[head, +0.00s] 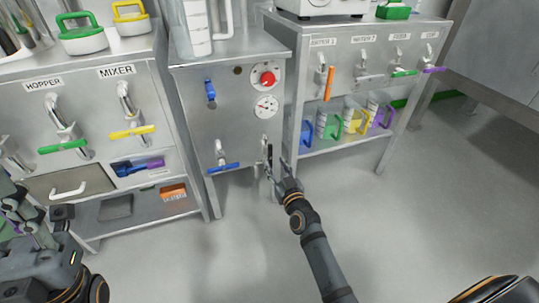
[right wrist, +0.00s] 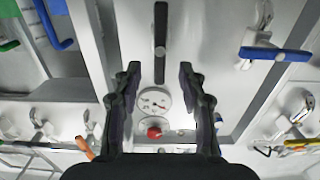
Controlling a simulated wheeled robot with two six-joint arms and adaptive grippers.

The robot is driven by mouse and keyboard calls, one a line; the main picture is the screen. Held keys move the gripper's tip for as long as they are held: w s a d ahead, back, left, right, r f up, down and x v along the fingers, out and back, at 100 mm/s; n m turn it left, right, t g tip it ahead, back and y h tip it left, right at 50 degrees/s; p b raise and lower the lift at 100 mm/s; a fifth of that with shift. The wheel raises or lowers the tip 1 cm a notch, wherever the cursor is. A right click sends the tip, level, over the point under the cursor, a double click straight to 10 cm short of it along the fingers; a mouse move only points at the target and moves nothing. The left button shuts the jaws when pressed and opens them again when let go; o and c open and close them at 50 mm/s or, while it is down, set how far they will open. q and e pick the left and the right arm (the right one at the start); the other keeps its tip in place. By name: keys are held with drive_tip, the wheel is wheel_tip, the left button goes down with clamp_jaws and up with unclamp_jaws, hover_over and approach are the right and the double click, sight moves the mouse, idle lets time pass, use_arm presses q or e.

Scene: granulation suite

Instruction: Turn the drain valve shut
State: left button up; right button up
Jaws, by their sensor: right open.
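A valve with a dark, upright lever (head: 268,156) is low at the right of the middle steel cabinet's front; I see no readable label on it. In the right wrist view the dark lever (right wrist: 160,38) runs along the picture's height, centred between my fingers. My right gripper (head: 280,165) is at this valve and partly overlaps it in the head view. In the right wrist view the right gripper (right wrist: 160,75) is open, a finger on each side of the lever's end, with gaps and no visible contact. My left gripper (head: 22,210) is at the left edge, its fingers unclear.
A blue-handled valve (head: 225,167) is left of the dark lever. A red button (head: 268,79) and a gauge (head: 265,107) sit above. The hopper and mixer bench (head: 100,180) is left; a shelf rack (head: 345,145) with coloured jugs is right. The front floor is clear.

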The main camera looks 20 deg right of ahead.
sight(271, 156)
drive_tip(key=w, duration=0.6)
drive_tip(key=shift+w, duration=0.1)
drive_tip(key=shift+a, duration=0.1)
clamp_jaws()
